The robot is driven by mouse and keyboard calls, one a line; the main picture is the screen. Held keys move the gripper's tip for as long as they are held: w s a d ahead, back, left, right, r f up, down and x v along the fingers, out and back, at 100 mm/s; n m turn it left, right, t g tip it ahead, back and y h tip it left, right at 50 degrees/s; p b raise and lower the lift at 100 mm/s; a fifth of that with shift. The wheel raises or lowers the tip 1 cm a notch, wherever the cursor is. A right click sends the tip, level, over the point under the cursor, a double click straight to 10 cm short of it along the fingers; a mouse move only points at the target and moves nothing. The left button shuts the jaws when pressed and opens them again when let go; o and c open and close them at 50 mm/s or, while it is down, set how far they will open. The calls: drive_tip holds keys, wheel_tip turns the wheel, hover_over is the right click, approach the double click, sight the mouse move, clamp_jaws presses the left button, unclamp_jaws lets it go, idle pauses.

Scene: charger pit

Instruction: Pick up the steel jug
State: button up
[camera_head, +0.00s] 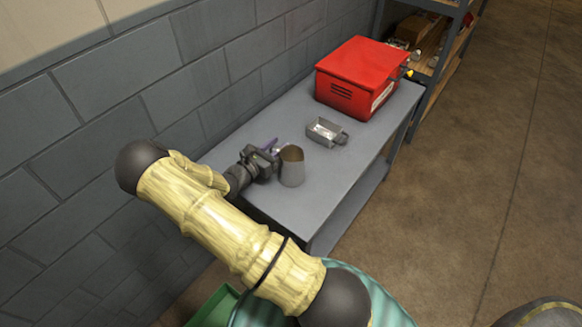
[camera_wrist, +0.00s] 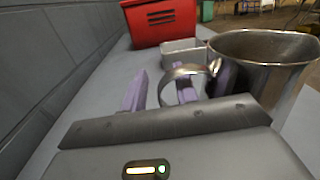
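The steel jug (camera_head: 291,170) stands upright near the front of the grey table. In the wrist view the jug (camera_wrist: 285,75) fills the right side, with its open rim facing up and its ring-shaped handle (camera_wrist: 190,72) pointing toward me. My gripper (camera_head: 272,148) is at the jug's left side, low over the table. In the wrist view its purple fingers (camera_wrist: 165,92) are apart. The handle overlaps the right finger, part of which shows through the ring. A gap shows between the left finger and the handle. Whether the right finger touches the jug is unclear.
A small metal tray (camera_head: 325,132) sits on the table (camera_head: 352,158) beyond the jug. A red box (camera_head: 362,75) stands at the table's far end. A grey block wall (camera_head: 180,95) runs close along the left side. Bare floor (camera_head: 490,150) lies to the right.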

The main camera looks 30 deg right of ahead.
idle(0.3)
clamp_jaws()
wheel_tip(320, 180, up, 10)
drive_tip(key=p, duration=0.1)
drive_tip(key=shift+p, duration=0.3)
idle(0.7)
